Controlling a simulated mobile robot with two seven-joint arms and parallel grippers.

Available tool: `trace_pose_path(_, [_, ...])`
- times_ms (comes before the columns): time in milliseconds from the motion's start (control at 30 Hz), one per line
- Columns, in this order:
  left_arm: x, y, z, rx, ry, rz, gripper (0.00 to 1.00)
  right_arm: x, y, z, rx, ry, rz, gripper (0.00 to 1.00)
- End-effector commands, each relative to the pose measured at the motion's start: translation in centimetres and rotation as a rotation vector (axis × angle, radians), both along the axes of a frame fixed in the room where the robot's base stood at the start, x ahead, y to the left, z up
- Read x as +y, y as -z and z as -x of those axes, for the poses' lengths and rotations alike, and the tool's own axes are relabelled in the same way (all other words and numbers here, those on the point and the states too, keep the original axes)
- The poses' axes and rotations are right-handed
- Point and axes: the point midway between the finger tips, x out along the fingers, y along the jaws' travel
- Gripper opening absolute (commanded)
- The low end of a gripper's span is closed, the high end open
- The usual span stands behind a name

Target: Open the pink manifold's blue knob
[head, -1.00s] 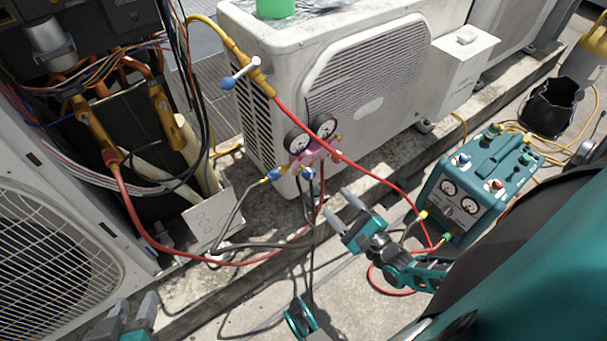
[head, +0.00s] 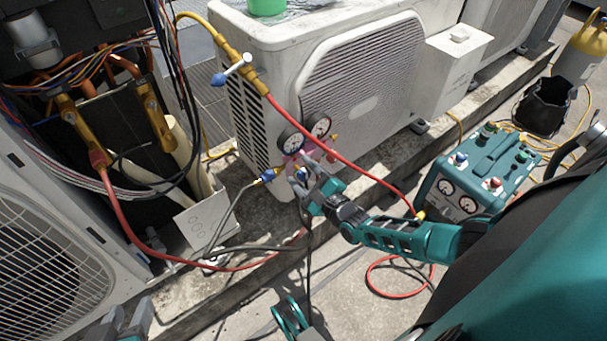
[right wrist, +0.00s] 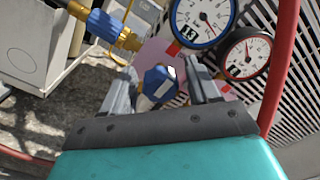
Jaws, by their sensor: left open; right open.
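The pink manifold (head: 322,158) hangs in front of the white condenser, with a blue-rimmed gauge (right wrist: 203,18) and a red-rimmed gauge (right wrist: 245,57) on it. My right gripper (head: 312,182) is at the manifold and hides part of it in the head view. In the right wrist view, the blue knob (right wrist: 160,82) sits between the fingers of my right gripper (right wrist: 160,92). The fingers are open, one on each side; I cannot tell whether either touches it. My left gripper (head: 130,318) is open and low at the left, away from the manifold.
A red hose (head: 350,165) crosses close above my right gripper. A blue hose fitting (right wrist: 108,27) sits left of the knob. The white condenser (head: 300,45) stands behind, and a teal recovery machine (head: 482,170) stands right. Cables hang at the left.

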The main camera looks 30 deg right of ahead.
Motion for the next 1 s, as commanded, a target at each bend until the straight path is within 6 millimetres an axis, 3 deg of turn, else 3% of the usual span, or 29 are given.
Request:
trace_pose_path(133, [-0.04,-0.12,-0.11,-0.003,0.001,0.001,0.43,0.02,0.01,0.03,0.000,0.000,0.000,0.59])
trace_pose_path(700, [-0.05,-0.10,-0.08,-0.002,0.000,0.002,0.43,0.01,0.01,0.07,0.000,0.000,0.001,0.05])
trace_pose_path(1000, [-0.03,0.13,0.20,0.005,-0.001,0.002,0.43,0.01,0.04,0.09,-0.002,-0.001,0.035,0.04])
